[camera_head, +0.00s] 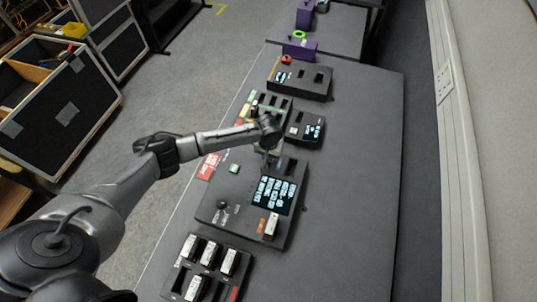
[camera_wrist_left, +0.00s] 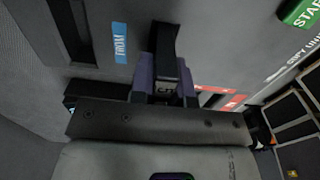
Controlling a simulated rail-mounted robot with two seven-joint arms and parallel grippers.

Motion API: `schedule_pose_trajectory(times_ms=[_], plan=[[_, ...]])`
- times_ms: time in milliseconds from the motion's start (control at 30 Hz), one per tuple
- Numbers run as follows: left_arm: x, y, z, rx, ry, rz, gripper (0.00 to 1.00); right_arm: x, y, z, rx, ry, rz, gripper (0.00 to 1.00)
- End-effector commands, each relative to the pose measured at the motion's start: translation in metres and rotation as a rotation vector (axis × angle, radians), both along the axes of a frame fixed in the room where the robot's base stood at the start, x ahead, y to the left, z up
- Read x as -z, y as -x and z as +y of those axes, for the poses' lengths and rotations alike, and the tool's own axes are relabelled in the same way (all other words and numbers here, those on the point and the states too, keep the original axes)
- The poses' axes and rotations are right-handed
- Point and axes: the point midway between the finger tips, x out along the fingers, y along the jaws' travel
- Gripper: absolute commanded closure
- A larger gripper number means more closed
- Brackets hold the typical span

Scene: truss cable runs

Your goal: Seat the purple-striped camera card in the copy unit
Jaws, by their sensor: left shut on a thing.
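My left gripper (camera_head: 268,150) is over the far end of the copy unit (camera_head: 235,205), a dark box with a lit screen and a green button. In the left wrist view the gripper (camera_wrist_left: 166,88) is shut on a small dark card (camera_wrist_left: 167,84) with pale lettering; purple shows on both sides of it. I take it for the camera card; its stripe is not clear. A dark slot-like shape (camera_wrist_left: 163,42) lies just beyond the fingertips, near a blue FROM label (camera_wrist_left: 119,42). I cannot tell how deep the card sits. My right gripper is not in view.
A white card (camera_head: 271,225) stands in the copy unit's near end. A tray (camera_head: 233,294) with several white cards is nearer. Other dark units (camera_head: 304,128) and purple boxes (camera_head: 299,48) stand farther off. The table's right side (camera_head: 355,190) is clear.

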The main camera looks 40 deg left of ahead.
Motion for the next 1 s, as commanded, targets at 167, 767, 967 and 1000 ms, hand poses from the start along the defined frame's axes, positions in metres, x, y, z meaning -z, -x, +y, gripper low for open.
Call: schedule_pose_trajectory(times_ms=[167,767,967,1000], plan=[[0.0032,0.0005,-0.0007,0.000,0.001,0.001,1.00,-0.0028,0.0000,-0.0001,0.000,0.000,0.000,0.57],[0.0051,0.0002,-0.0003,0.001,0.000,0.000,0.69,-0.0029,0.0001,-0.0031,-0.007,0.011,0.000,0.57],[0.0051,0.0002,-0.0002,0.001,0.000,0.000,0.54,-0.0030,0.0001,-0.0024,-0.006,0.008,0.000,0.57],[0.0051,0.0002,-0.0002,0.001,0.000,0.000,0.54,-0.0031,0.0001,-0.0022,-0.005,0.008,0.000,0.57]])
